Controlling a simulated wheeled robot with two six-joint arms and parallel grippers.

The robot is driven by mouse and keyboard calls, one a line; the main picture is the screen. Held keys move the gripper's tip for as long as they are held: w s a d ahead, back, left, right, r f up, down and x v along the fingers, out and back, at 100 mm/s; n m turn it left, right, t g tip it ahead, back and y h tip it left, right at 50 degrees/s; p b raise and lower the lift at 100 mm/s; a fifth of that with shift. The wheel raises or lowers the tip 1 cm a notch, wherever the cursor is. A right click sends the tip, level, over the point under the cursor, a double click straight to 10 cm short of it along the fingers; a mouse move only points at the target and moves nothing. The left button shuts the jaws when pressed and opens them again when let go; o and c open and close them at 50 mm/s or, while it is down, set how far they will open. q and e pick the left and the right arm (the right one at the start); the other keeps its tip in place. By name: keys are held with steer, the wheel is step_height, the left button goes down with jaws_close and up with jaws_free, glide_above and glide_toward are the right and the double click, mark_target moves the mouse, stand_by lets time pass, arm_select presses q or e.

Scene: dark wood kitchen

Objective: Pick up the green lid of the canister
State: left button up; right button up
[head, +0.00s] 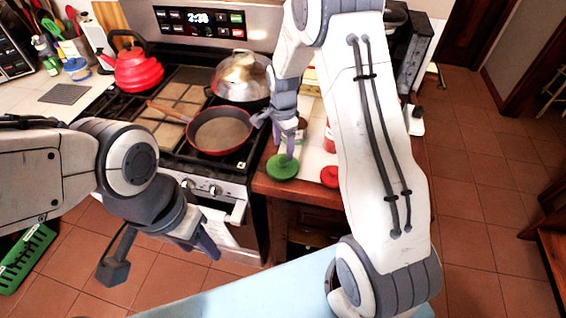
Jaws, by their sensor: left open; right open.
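The green lid (282,168) is a round disc near the front left corner of the wooden-edged counter, right of the stove. I cannot tell whether a canister is under it. My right gripper (273,138) is open above it, pointing down. One finger's tip overlaps the lid's far part in the head view; I cannot tell whether they touch. My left gripper (160,255) is open and empty, low in front of the oven, far from the lid.
A red lid (329,176) lies right of the green one, partly hidden by my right arm. A red pan (220,131), a pot with a shiny lid (240,77) and a red kettle (134,67) stand on the stove. A green crate (24,257) is on the floor.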

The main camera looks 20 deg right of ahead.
mark_target(283, 161)
step_height(283, 161, down, 5)
steer(key=shift+w+f+p, duration=0.1)
steer(key=shift+f+p, duration=0.1)
steer(key=shift+p, duration=0.95)
steer(key=shift+f, duration=0.2)
jaws_close()
